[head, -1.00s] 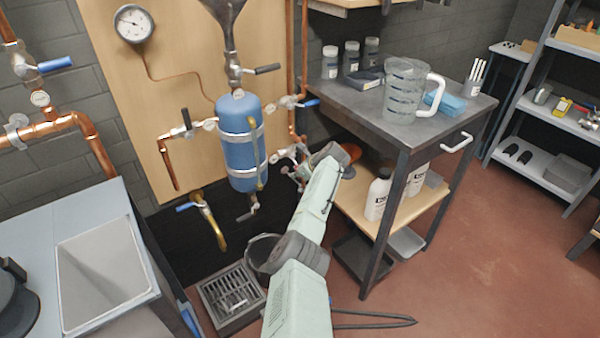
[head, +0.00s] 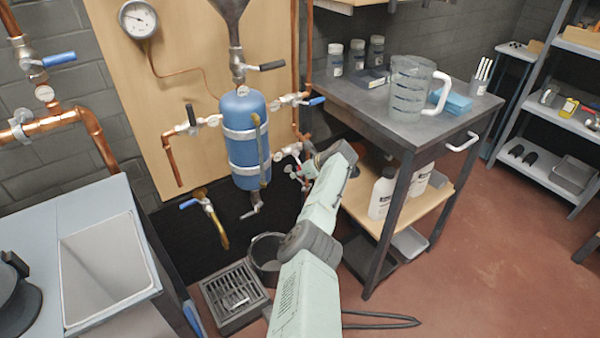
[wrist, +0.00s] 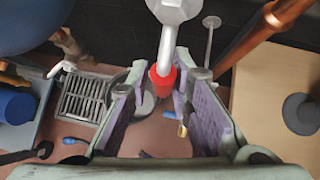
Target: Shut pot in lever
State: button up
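The pot is a blue upright cylinder (head: 241,150) on a wooden board, with several valves around it. No label shows which lever is pot in. A lever with a red grip (wrist: 163,80) hangs from a grey valve body (wrist: 178,8) in the wrist view. My gripper (wrist: 160,88) is open, one purple-padded finger on each side of the red grip, with gaps on both sides. In the head view my gripper (head: 301,172) is right of the pot's lower half, by a valve (head: 290,150), and partly hides that valve's lever.
Other levers are a black one above the pot (head: 268,66), a black one at left (head: 191,115) and blue ones at right (head: 316,101) and lower left (head: 188,203). A bucket (head: 266,250) and floor grate (head: 235,297) are below. A cart (head: 365,110) stands close at right.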

jog(key=shift+o, duration=1.3)
jog(key=v, duration=1.2)
